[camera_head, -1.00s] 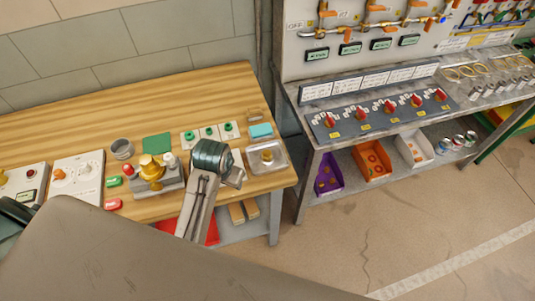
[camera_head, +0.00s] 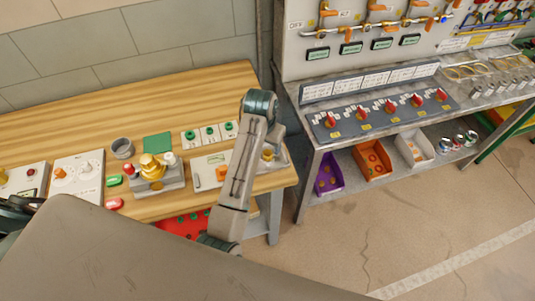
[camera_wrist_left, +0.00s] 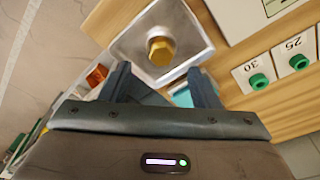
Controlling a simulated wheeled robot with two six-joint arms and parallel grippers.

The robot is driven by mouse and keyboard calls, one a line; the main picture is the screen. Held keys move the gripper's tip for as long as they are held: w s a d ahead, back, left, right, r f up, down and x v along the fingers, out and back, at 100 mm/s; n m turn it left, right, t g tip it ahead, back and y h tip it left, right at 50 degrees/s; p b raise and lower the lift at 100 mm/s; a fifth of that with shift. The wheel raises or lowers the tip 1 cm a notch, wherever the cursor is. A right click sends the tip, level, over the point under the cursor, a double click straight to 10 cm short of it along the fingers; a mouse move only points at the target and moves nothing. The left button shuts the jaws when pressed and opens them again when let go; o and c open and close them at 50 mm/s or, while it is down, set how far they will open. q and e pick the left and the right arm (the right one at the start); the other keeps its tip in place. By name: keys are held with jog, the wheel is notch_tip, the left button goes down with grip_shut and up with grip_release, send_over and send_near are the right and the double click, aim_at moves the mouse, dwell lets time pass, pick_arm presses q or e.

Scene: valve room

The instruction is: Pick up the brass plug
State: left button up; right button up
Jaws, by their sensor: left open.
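The brass plug (camera_wrist_left: 160,50) is a hexagonal gold piece in a square metal tray (camera_wrist_left: 125,48). In the head view the plug (camera_head: 268,154) shows just right of my left arm, near the wooden table's right end. My left gripper (camera_wrist_left: 160,86) is open and empty. In its wrist view the two fingers point toward the tray, with the plug beyond the gap between them. They look apart from the plug. In the head view the left gripper (camera_head: 277,133) is largely hidden behind my wrist. My right gripper is not in view.
A teal block (camera_wrist_left: 182,96) lies by the tray, partly behind a finger. Green knobs (camera_wrist_left: 258,81) stand on white plates nearby. A brass fitting (camera_head: 152,168) on a grey block stands further left. A steel bench (camera_head: 300,110) with red knobs stands right of the table.

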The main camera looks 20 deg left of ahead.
aim_at(268, 152)
pick_arm(q)
jog(key=shift+f+p, duration=0.3)
jog(key=f+p, duration=0.2)
jog(key=f, duration=0.1)
jog(key=shift+w+f, duration=0.25)
jog(key=shift+w, duration=0.15)
jog(key=shift+w+f, duration=0.1)
jog(key=shift+f, duration=0.45)
jog(key=c, duration=1.2)
jog(key=shift+r, duration=0.1)
